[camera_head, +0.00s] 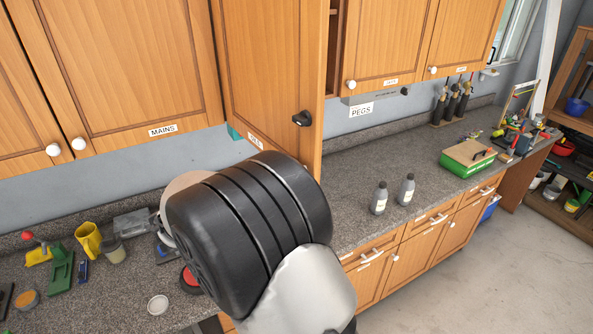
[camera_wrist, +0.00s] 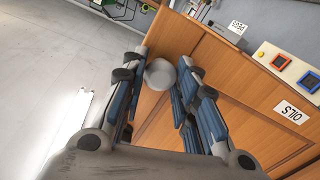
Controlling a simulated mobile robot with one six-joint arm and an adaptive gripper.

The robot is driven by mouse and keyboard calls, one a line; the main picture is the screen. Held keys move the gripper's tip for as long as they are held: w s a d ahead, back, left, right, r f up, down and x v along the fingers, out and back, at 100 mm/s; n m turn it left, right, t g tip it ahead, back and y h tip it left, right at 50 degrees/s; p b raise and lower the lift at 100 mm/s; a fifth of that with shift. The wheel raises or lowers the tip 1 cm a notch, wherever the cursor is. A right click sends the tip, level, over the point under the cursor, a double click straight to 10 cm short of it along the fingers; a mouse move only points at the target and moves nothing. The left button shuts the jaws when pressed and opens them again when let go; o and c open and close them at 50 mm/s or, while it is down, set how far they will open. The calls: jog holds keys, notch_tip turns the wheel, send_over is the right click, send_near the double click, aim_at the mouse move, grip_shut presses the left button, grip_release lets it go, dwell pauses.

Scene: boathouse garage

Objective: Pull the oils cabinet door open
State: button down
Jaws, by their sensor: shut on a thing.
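The oils cabinet door (camera_head: 265,60) stands swung out, with a dark gap at its right edge. Its OILS label is partly hidden by my arm in the head view and shows upside down in the wrist view (camera_wrist: 288,112). In the wrist view, the pale round knob (camera_wrist: 161,73) sits between the two fingers of my gripper (camera_wrist: 160,80), which is shut on it. In the head view my dark wrist hides most of the gripper. A dark piece shows at the door's lower right; I cannot tell whether it is a fingertip.
The MAINS cabinet (camera_head: 125,65) is left of the door, and more wall cabinets (camera_head: 385,40) are on the right. Below, the speckled counter (camera_head: 345,190) holds two grey bottles (camera_head: 380,198), a green box (camera_head: 468,160) and a yellow cup (camera_head: 88,240). Floor at lower right is clear.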

jog(key=shift+r, duration=0.15)
jog(key=c, duration=1.5)
grip_release()
jog(key=shift+c, duration=0.2)
jog(key=shift+a, duration=0.1)
jog(key=v, duration=1.2)
